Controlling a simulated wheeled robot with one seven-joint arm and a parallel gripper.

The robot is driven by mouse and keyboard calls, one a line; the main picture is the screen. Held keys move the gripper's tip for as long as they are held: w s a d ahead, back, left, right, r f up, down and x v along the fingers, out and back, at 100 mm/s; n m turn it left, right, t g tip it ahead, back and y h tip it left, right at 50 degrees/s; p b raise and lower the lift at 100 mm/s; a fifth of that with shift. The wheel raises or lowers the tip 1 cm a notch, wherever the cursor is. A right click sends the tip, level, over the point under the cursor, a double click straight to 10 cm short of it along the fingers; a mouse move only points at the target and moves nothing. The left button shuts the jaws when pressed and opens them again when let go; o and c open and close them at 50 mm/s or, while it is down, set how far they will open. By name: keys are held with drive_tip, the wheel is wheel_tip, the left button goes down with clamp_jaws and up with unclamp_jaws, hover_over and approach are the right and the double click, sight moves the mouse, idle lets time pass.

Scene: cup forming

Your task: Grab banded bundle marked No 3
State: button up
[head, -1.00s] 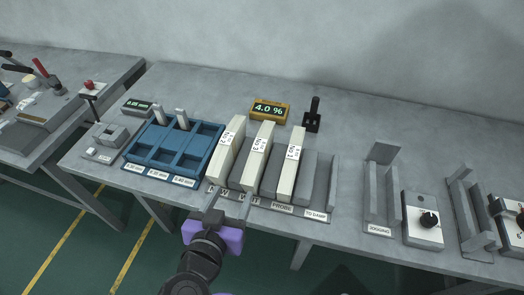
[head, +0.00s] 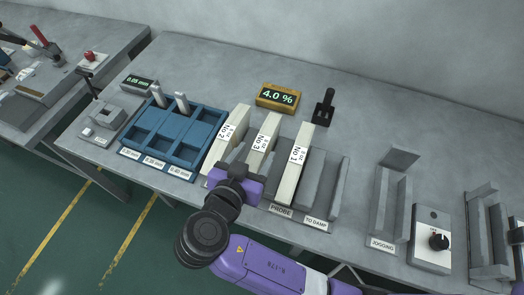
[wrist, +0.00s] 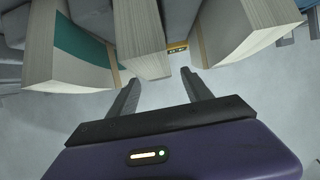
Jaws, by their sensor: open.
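The bundle marked No 3 (head: 262,146) stands in the middle of a row of three pale paper bundles in a grey rack, with a white label on it. My gripper (wrist: 160,79) is open and empty in front of the row. In the wrist view the middle bundle's end (wrist: 140,42) lies just beyond the fingertips, a little left of centre, with nothing between the fingers. In the head view my purple gripper body hides the bundle's near lower end.
Bundle No 2 (head: 224,139) stands close on the left, bundle No 1 (head: 298,162) on the right. A blue tray (head: 202,125) lies further left. A yellow 4.0 % display (head: 278,97) and black lever (head: 324,108) stand behind. An empty slot labelled TO DAMP (head: 315,223) is at right.

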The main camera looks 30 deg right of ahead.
sight(259, 147)
drive_tip(key=p+x, duration=0.1)
drive_tip(key=x, duration=0.4)
drive_tip(key=shift+r, duration=0.1)
drive_tip(key=shift+c, duration=0.5)
clamp_jaws()
drive_tip(key=shift+r, duration=0.1)
idle(0.6)
